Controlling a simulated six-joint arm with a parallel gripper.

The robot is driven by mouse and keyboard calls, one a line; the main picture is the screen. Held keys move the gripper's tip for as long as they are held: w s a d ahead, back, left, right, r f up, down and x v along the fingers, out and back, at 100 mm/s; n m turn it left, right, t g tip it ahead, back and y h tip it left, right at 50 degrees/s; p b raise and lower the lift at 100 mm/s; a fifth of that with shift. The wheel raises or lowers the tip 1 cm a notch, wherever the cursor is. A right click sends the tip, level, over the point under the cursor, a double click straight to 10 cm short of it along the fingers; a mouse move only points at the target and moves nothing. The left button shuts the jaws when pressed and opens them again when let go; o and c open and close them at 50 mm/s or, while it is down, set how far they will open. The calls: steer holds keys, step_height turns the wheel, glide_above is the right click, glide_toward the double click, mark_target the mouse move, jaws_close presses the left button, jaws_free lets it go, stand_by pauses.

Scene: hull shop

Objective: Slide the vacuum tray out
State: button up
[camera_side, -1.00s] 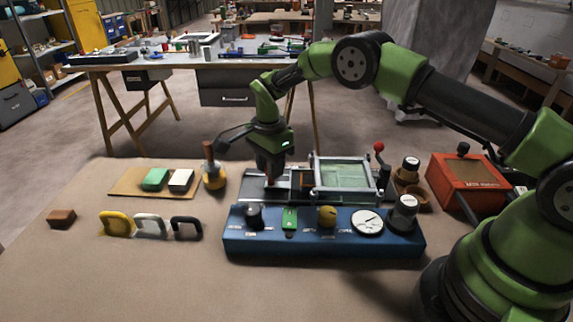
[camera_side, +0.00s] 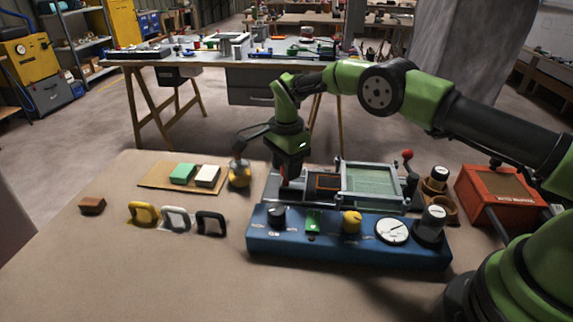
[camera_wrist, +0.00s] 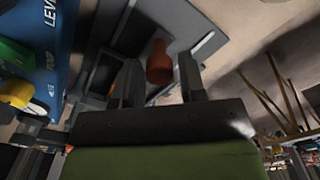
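The grey metal unit with a clear-topped frame (camera_side: 372,183) stands behind the blue control panel. What looks like the vacuum tray, a dark flat part with an orange-edged square (camera_side: 327,183), lies at its left side. A red-brown knob (camera_wrist: 159,64) shows in the wrist view. My gripper (camera_wrist: 159,82) points at it, with one finger on each side and gaps between fingers and knob. In the side view my gripper (camera_side: 289,175) is low over the unit's left end, and its fingertips are partly hidden.
The blue panel (camera_side: 262,240) with knobs and a gauge stands in front. A red-ball lever (camera_side: 407,156), dark-topped jars and an orange box (camera_side: 500,200) are at right.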

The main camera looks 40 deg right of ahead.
step_height(320, 180, up, 10)
steer(key=shift+o, duration=1.2)
steer(key=shift+s+d+f, duration=0.15)
steer(key=shift+f, duration=0.1)
steer(key=s+d+f+y, duration=0.1)
steer(key=y, duration=0.1)
steer(key=s+d+f+y, duration=0.1)
steer(key=f+y, duration=0.1)
steer(key=y, duration=0.1)
steer(key=s+d+f+g+y, duration=0.1)
steer(key=s+f+y, duration=0.1)
steer(key=y, duration=0.1)
steer(key=shift+f+m, duration=0.25)
steer(key=shift+m, duration=0.15)
steer(key=d+m+t+y, duration=0.1)
steer(key=t, duration=0.1)
steer(key=d+m+t+y, duration=0.1)
steer(key=d+t+y, duration=0.1)
steer(key=d+m+t+y, duration=0.1)
steer(key=shift+w+d+f+t, duration=0.25)
steer(key=shift+d+f+t, duration=0.15)
steer(key=shift+w+m, duration=0.1)
steer(key=shift+m, duration=0.3)
glide_above(309, 190)
steer(key=w+a, duration=0.3)
steer(key=w, duration=0.1)
step_height(309, 190, down, 4)
steer(key=shift+a+r+t+y, duration=0.1)
steer(key=shift+a+t+y, duration=0.05)
steer(key=shift+t+y, duration=0.15)
